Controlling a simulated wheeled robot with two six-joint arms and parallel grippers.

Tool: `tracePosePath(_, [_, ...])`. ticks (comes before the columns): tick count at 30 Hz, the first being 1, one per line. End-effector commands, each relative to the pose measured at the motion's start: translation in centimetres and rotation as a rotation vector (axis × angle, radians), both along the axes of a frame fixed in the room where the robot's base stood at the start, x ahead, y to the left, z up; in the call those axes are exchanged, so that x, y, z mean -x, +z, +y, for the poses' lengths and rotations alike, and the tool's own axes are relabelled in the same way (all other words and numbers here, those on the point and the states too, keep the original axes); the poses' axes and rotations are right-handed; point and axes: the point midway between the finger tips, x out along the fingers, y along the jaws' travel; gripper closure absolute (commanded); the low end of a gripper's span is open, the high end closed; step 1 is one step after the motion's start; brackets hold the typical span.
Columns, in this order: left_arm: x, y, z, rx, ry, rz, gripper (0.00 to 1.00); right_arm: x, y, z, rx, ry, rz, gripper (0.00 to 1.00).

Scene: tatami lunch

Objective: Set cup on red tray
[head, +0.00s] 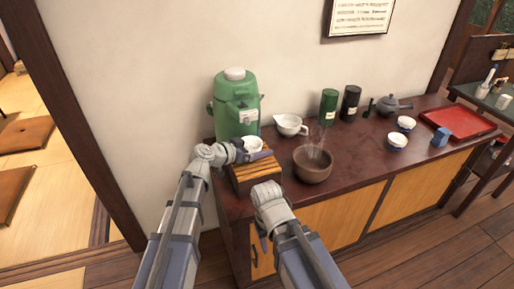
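The red tray (462,121) lies at the right end of the dark counter, and its surface looks empty. A white cup (252,142) is at the slatted wooden stand in front of the green dispenser. My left gripper (262,155) is right at this cup and partly covers it; I cannot tell whether its fingers grip the cup. Two more white cups with blue markings stand left of the tray, a rear one (406,122) and a front one (397,139). My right gripper (264,242) hangs low by the counter's front edge, away from the cups; its fingers are too small to read.
A green dispenser (236,108) stands behind the slatted stand (241,177). A steaming brown bowl (313,172), a white spouted bowl (289,124), green (328,107) and black (350,103) canisters and a grey teapot (390,104) fill the middle. A blue block (441,137) sits beside the tray.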

Motion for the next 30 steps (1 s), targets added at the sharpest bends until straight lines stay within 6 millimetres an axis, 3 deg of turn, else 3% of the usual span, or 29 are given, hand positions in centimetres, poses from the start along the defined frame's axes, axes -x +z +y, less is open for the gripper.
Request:
tracePosePath(11, [0.5, 0.4, 0.6, 0.0, 0.002, -0.001, 0.0, 0.0, 0.5, 0.0, 0.0, 0.0, 0.0, 0.5])
tracePosePath(24, [5.7, 3.0, 6.7, 0.0, 0.002, 0.0, 0.0, 0.0, 3.0, 0.0, 0.0, 0.0, 0.0, 0.5])
tracePosePath(30, [7.0, 3.6, 8.3, 0.0, 0.001, 0.0, 0.0, 0.0, 3.6, 0.0, 0.0, 0.0, 0.0, 0.5])
